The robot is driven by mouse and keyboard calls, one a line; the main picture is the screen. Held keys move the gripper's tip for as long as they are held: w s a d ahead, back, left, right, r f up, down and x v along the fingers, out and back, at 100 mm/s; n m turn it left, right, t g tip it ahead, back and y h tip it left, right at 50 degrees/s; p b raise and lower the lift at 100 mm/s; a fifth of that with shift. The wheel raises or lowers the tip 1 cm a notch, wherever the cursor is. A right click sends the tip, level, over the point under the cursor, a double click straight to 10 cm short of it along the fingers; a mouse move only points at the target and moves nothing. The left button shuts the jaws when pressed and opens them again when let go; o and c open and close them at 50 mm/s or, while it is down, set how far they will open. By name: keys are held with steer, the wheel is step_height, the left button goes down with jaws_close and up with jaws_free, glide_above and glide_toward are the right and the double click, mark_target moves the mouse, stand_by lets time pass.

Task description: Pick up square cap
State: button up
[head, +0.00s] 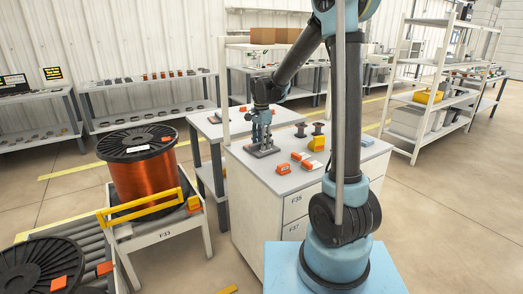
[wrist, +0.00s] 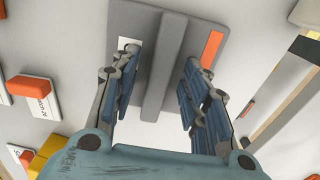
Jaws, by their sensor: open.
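The square cap (head: 263,152) looks like a grey flat plate with an upright ridge across its middle, lying on the white cabinet top. In the wrist view the cap (wrist: 182,45) carries an orange strip at its right and a white label at its left. My gripper (head: 261,140) points down over it. In the wrist view my gripper (wrist: 162,65) is open, with one blue-padded finger on each side of the ridge and gaps between. I cannot tell how far the fingertips are above the plate.
The white cabinet top (head: 345,152) also holds orange-and-white blocks (head: 301,156), a yellow block (head: 318,143) and dark spools (head: 301,130). A large copper wire reel (head: 143,178) stands at the left. A shelf unit (head: 412,104) stands at the right.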

jaws_close()
steer(key=shift+r, duration=0.1)
